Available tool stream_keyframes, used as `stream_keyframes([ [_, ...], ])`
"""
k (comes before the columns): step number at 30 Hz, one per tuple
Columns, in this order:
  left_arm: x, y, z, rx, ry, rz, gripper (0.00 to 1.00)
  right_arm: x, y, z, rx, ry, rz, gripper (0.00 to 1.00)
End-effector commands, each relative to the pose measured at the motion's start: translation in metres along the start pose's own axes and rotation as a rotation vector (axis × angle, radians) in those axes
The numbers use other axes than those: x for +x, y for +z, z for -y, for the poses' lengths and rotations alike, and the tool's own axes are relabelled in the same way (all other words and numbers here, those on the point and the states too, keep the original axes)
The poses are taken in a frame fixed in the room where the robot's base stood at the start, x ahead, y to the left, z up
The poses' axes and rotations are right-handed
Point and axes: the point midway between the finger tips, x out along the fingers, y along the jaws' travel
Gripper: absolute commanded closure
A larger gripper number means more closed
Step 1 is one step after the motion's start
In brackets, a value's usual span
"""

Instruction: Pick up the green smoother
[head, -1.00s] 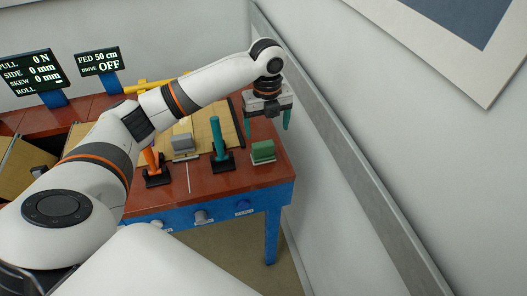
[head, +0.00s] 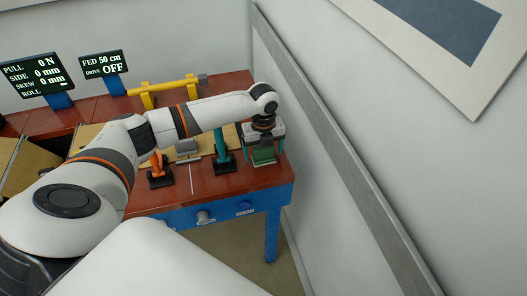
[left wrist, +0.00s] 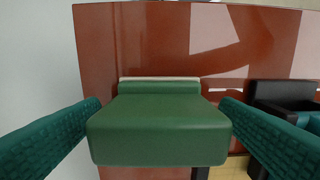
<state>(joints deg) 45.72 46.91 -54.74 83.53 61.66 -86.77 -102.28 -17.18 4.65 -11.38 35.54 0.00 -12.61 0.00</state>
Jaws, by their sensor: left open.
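The green smoother (head: 263,156) is a green block on the red-brown table near its right end. In the left wrist view the smoother (left wrist: 158,128) fills the middle, with a pale strip along its far edge. My left gripper (head: 264,146) is over the smoother, pointing down. In the left wrist view its two teal fingers (left wrist: 160,135) are open, one on each side of the smoother, with small gaps showing. My right gripper is not in view.
A teal lever (head: 220,146) on a black base stands just left of the smoother, with an orange lever (head: 157,163) further left. A grey block (head: 187,146) lies on a tan board. The wall with a grey rail (head: 330,135) is close on the right.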

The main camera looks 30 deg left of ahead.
Motion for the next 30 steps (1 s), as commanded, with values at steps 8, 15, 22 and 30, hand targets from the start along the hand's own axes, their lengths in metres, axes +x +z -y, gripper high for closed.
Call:
stream_keyframes([
  [8, 0.006, 0.0, 0.0, 0.001, 0.001, -0.001, 0.15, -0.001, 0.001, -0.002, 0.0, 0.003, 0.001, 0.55],
  [15, 0.006, 0.0, 0.0, 0.001, 0.0, -0.001, 0.49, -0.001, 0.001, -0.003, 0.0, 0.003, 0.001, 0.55],
  [22, 0.005, 0.0, 0.0, 0.0, 0.001, -0.001, 0.66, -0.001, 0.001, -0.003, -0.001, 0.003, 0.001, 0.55],
  [30, -0.013, -0.001, -0.001, 0.0, 0.004, -0.002, 0.66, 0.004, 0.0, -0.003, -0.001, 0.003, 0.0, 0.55],
])
